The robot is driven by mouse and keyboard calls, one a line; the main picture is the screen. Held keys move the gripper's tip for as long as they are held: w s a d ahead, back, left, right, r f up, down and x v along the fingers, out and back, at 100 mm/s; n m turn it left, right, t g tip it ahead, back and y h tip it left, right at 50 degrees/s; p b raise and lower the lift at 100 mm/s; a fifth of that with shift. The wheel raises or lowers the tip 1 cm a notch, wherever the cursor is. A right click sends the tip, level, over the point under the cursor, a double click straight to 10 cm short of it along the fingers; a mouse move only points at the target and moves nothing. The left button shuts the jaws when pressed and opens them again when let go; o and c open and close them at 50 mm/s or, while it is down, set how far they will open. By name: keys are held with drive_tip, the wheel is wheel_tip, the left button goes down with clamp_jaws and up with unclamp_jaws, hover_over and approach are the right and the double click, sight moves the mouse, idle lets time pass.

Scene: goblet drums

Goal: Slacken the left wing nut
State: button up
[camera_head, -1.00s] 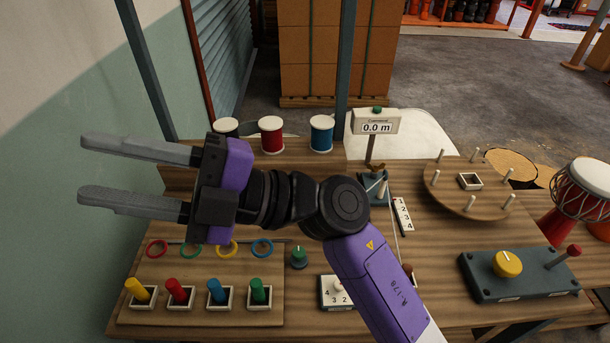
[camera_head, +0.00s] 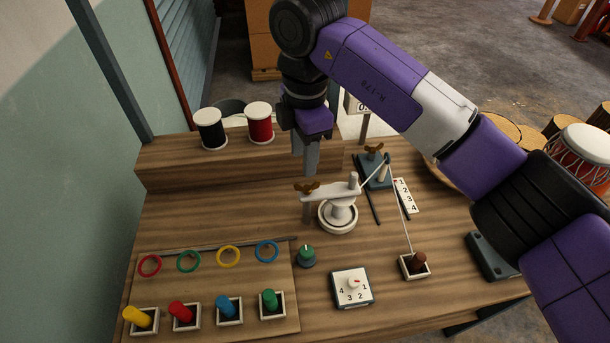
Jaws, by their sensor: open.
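The left wing nut (camera_head: 306,187), small and brown, sits at the left end of a white arm on a white stand (camera_head: 340,214). A second brown wing nut (camera_head: 374,151) is farther right, on a dark blue-grey bracket (camera_head: 378,172). My gripper (camera_head: 311,172) is open and points down, its grey fingers seen nearly edge-on. Its tips appear just above or behind the left wing nut in the picture; the exact gap cannot be told. Nothing shows between the fingers.
A green knob (camera_head: 306,255), a numbered dial (camera_head: 352,287) and a string running to a brown peg (camera_head: 418,260) are close by. A pegboard with coloured rings (camera_head: 228,257) lies at left.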

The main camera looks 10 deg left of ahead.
sight(307, 188)
drive_tip(key=shift+s+d+m, duration=0.2)
drive_tip(key=shift+d+m, duration=0.2)
drive_tip(key=shift+f+p, duration=0.4)
drive_tip(key=shift+f, duration=3.5)
clamp_jaws()
